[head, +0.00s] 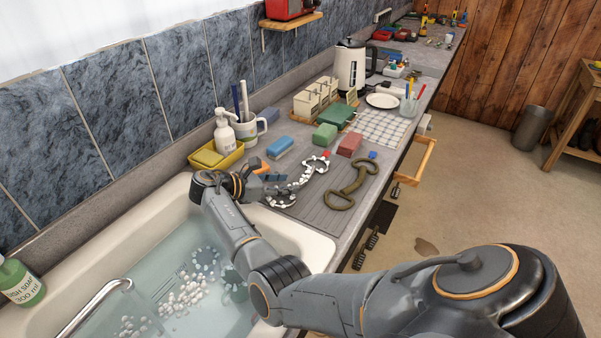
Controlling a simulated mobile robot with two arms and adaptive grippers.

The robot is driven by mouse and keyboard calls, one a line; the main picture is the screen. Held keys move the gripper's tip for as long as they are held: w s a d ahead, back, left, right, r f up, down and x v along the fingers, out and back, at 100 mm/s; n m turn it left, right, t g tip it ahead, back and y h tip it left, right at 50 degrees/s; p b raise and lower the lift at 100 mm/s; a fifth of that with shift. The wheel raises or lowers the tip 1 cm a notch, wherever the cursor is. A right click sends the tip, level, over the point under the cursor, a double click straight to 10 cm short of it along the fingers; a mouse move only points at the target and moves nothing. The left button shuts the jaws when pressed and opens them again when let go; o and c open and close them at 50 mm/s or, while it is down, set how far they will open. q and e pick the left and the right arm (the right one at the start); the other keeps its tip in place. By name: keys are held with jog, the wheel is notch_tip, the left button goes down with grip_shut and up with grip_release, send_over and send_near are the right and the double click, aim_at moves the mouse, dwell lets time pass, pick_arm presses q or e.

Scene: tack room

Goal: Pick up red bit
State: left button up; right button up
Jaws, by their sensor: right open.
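A horse bit (306,178) with a small red tag at its far ring lies on the grey draining mat, with white foam on its rings. A second, olive-brown bit (356,180) with a blue tag lies to its right. My right gripper (268,181) is open at the sink's far edge, just left of the foamy bit's near ring. Whether it touches the ring is hard to tell. My left gripper is not in view.
The sink (309,240) holds water with foam clumps. Blue (280,148), green (325,135) and red (349,144) blocks stand behind the bits. A yellow caddy (213,163) and white pump bottle (224,132) stand left. An open drawer (417,160) juts out right.

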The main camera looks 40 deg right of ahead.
aim_at(299, 183)
jog(key=p+x, duration=0.1)
jog(key=x, duration=0.3)
jog(key=shift+s, duration=0.1)
jog(key=shift+d+f, duration=0.1)
jog(key=shift+d, duration=0.15)
jog(key=shift+a, duration=0.1)
jog(key=shift+c, duration=0.7)
grip_shut()
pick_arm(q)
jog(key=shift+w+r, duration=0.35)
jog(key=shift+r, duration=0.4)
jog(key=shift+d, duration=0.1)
